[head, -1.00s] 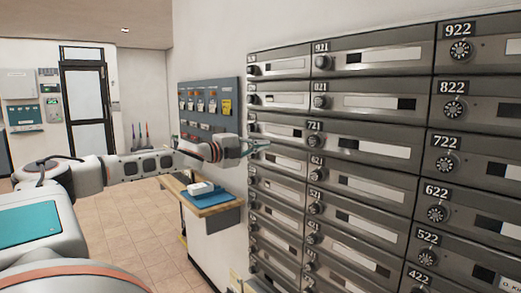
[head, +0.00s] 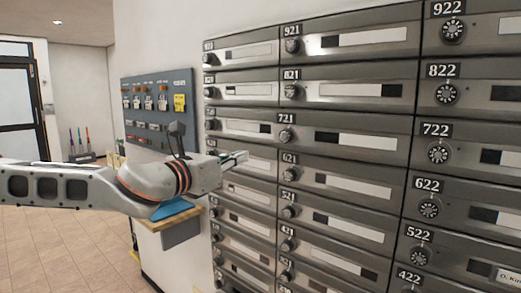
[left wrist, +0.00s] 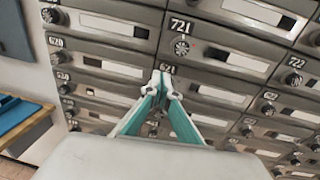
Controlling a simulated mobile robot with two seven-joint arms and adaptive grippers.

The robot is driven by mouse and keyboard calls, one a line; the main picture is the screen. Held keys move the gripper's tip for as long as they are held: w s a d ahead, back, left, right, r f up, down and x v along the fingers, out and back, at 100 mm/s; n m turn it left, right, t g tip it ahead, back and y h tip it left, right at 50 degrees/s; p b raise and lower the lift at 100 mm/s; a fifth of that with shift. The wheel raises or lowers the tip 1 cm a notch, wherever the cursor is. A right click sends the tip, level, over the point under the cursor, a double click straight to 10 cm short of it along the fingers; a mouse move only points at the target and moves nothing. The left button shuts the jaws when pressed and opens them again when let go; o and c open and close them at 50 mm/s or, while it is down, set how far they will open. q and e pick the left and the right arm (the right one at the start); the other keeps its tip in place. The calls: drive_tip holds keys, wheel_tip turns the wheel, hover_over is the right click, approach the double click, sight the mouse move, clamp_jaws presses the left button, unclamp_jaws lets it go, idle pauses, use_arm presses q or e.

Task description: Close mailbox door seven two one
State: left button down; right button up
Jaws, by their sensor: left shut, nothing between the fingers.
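The mailbox door 721 (head: 372,143) is a grey metal panel in the middle column, with a round dial, a dark slot and a white strip. It looks flush or nearly flush with the doors around it. In the left wrist view door 721 (left wrist: 225,60) lies above and right of the fingertips. My left gripper (head: 236,158) is shut and empty, lower left of door 721. In the left wrist view my left gripper (left wrist: 163,86) has its teal fingers together, just below label 621. Contact with the panel cannot be told. My right gripper is out of view.
Door 821 (head: 350,90) is above and door 621 (head: 345,185) below. Door 722 (head: 470,153) is to the right. A wooden ledge (head: 165,222) juts out behind my left arm. A blue-grey key panel (head: 157,108) hangs on the left wall. The tiled floor at left is clear.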

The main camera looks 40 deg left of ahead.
use_arm(q)
drive_tip(key=b, duration=0.4)
approach(276, 145)
drive_tip(key=w, duration=0.5)
drive_tip(key=shift+f, duration=0.2)
drive_tip(key=shift+w+r, duration=0.15)
drive_tip(key=shift+w, duration=0.8)
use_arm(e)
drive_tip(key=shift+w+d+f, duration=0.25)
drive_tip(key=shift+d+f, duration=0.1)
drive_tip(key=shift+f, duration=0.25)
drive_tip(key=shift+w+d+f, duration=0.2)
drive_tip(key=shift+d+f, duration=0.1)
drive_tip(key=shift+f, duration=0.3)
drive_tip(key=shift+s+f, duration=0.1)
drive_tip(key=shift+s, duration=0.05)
